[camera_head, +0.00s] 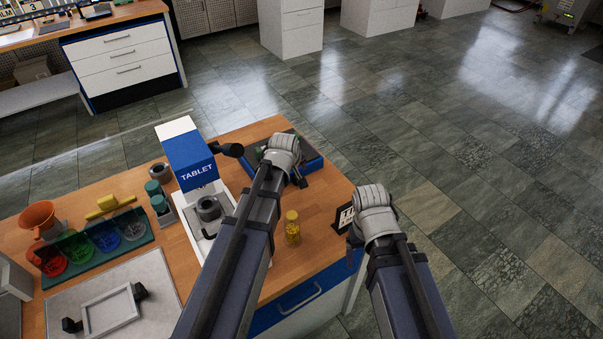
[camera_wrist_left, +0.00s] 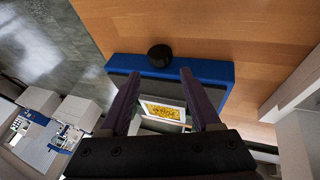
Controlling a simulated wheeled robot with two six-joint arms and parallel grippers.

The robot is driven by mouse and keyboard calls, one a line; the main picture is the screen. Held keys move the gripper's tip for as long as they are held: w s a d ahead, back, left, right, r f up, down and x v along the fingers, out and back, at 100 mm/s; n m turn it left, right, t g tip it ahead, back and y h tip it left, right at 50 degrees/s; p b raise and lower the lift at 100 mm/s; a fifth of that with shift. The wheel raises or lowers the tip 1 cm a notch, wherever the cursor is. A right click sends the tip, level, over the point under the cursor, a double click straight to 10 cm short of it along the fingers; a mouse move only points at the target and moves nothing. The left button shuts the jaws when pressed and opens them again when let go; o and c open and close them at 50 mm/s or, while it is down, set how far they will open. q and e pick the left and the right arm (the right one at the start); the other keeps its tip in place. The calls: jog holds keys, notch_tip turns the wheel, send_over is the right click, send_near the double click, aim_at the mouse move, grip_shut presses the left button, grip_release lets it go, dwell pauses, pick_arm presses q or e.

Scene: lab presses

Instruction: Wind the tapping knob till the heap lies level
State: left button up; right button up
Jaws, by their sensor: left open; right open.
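In the left wrist view a blue-rimmed tray or box (camera_wrist_left: 215,72) has a round black knob (camera_wrist_left: 160,56) at its edge; I cannot tell whether the knob is fixed to it. Inside a pale frame lies a mottled yellow patch (camera_wrist_left: 163,111), perhaps the heap, seen between my open left fingers (camera_wrist_left: 157,76). In the head view the blue-rimmed tray (camera_head: 312,163) is partly hidden by my left wrist. A black knob (camera_head: 231,150) juts beside the blue and white TABLET press (camera_head: 187,155). My right gripper (camera_head: 354,248) is open and empty, by the bench's right edge.
Colored discs (camera_head: 106,240), an orange funnel (camera_head: 38,218) and a grey plate (camera_head: 150,280) occupy the left. Open floor lies beyond the right edge.

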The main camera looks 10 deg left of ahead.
aim_at(296, 178)
pick_arm(q)
jog(key=shift+f, duration=0.1)
jog(key=b+x, duration=0.7)
jog(key=shift+w+f, duration=0.15)
jog(key=shift+f, duration=0.15)
jog(key=shift+r, duration=0.1)
grip_shut()
dwell(0.3)
